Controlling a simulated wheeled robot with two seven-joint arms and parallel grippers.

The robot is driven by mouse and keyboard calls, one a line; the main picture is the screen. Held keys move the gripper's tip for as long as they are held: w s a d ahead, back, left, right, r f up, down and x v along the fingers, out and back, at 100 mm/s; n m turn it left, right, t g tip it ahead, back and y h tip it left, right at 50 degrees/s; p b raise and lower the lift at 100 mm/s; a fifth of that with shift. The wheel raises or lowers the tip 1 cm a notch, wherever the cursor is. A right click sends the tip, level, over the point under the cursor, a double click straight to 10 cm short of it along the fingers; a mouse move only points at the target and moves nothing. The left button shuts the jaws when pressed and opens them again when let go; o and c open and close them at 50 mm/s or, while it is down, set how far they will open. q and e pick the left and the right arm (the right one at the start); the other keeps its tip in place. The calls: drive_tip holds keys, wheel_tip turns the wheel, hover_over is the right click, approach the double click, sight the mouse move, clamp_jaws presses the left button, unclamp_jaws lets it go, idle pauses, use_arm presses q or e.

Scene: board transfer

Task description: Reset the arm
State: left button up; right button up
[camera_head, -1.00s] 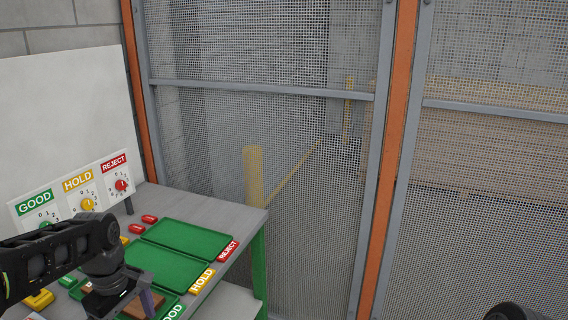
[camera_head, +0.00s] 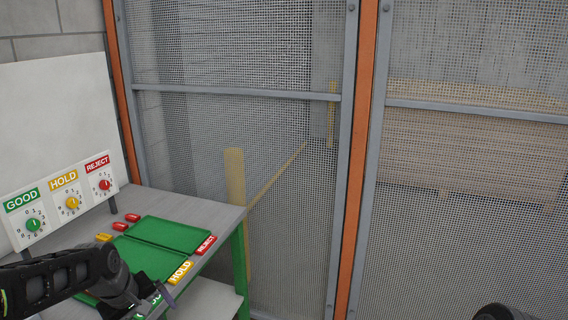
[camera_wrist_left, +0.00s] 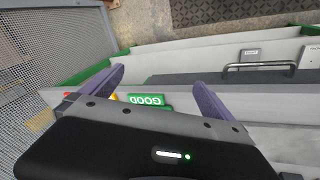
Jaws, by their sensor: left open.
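My left arm reaches in from the left in the head view, with its gripper (camera_head: 152,298) over the near front edge of the table. In the left wrist view its two purple fingers (camera_wrist_left: 160,82) are spread wide with nothing between them. The green GOOD label (camera_wrist_left: 146,99) shows below and between the fingers. In the head view two green trays (camera_head: 176,234) (camera_head: 152,260) lie behind the gripper, and both look empty. The near GOOD tray is mostly hidden by my arm. My right gripper is out of view.
A panel with GOOD, HOLD and REJECT dials (camera_head: 70,196) stands at the table's back. Red pieces (camera_head: 132,217) and a yellow piece (camera_head: 103,238) lie beside the trays. A wire mesh fence (camera_head: 250,140) with orange posts stands beyond the table (camera_head: 205,190).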

use_arm(q)
drive_tip(key=s+d+f+m+h, duration=0.1)
drive_tip(key=s+d+f+m, duration=0.15)
drive_tip(key=d+f, duration=0.7)
drive_tip(key=s+d+f+m+h, duration=0.1)
drive_tip(key=d+f+m, duration=0.3)
drive_tip(key=d+f, duration=0.55)
drive_tip(key=s+d+f+m+g, duration=0.1)
drive_tip(key=s+d+f, duration=0.2)
drive_tip(key=s+f, duration=0.3)
drive_tip(key=s+d+f+g+h, duration=0.1)
drive_tip(key=s+d+f, duration=0.3)
drive_tip(key=s, duration=1)
wheel_tip(320, 180, down, 4)
drive_tip(key=shift+d+r+m+g+h, duration=0.2)
drive_tip(key=shift+m+g+h, duration=0.15)
drive_tip(key=shift+g, duration=0.25)
drive_tip(key=shift+s, duration=0.1)
